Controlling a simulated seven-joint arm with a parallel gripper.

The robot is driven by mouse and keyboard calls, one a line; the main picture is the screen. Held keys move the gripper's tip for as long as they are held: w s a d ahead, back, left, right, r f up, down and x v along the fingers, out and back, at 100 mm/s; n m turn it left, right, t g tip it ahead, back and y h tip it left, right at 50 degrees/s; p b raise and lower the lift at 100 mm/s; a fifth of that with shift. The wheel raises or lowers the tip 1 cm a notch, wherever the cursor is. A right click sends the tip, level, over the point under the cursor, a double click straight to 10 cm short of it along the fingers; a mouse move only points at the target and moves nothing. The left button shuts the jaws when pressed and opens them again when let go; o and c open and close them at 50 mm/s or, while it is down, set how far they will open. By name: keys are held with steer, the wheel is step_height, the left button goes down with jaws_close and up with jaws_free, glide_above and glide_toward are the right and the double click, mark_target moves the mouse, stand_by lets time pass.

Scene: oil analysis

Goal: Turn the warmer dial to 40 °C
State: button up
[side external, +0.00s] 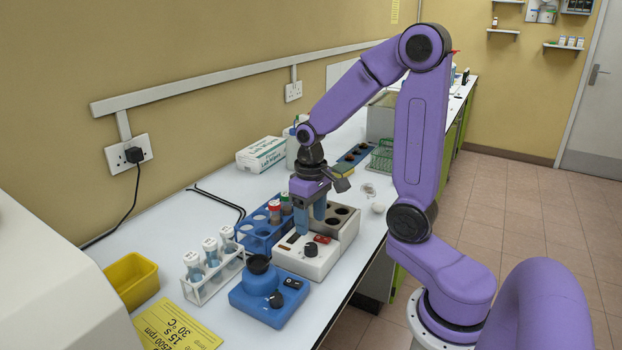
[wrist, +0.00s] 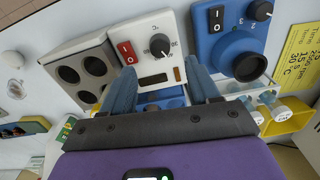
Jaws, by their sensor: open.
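The warmer (side external: 312,262) is a white block with a red rocker switch (wrist: 126,53), a small dark display and a round black dial (wrist: 159,46). The dial also shows in the side view (side external: 310,250). A pale pointer line shows on the dial, but the scale is too small to read surely. Dark round wells (wrist: 82,70) are in the grey block beside the panel. My gripper (wrist: 159,68) is open and empty, its blue fingers apart on either side of the panel's lower part. In the side view my gripper (side external: 313,224) hangs above the warmer, behind the dial, not touching it.
A blue mixer (side external: 255,300) with a black cup and its own knob stands close beside the warmer. A yellow note (side external: 180,328) and yellow tub (side external: 130,280) lie towards the front.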

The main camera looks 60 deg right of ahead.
step_height(320, 180, up, 10)
stand_by(0.4)
steer(key=s+a+f+n, duration=0.3)
steer(key=s+a+n, duration=0.3)
steer(key=s, duration=0.2)
steer(key=s+a+f+n, duration=0.3)
steer(key=s+a+n, duration=0.4)
steer(key=s, duration=0.2)
steer(key=shift+s+f+n, duration=0.3)
